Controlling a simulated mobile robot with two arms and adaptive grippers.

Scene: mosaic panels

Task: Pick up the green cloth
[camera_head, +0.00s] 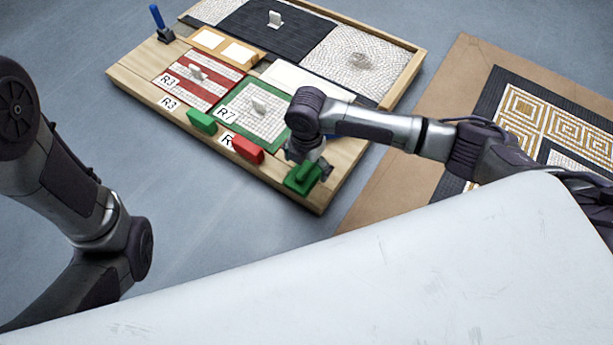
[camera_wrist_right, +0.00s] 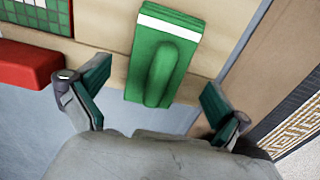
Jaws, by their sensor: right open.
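A green piece with a raised ridge and a white strip along its far edge, which looks like the green cloth (camera_wrist_right: 148,58), lies at the right end of the wooden board's front edge. It also shows in the head view (camera_head: 299,181), partly covered by my right gripper (camera_head: 312,164). In the right wrist view, my right gripper (camera_wrist_right: 156,92) is open, with one finger on each side of the green piece's near end and visible gaps between. A second green piece (camera_head: 201,121) stands further left on the board. My left arm shows at the left, but its gripper is out of view.
A red block (camera_head: 247,149) stands left of my right gripper, also in the wrist view (camera_wrist_right: 28,68). The wooden board (camera_head: 319,199) carries mosaic panels and a blue-handled tool (camera_head: 158,21). A patterned panel (camera_head: 395,200) lies at right. Grey floor is clear at left.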

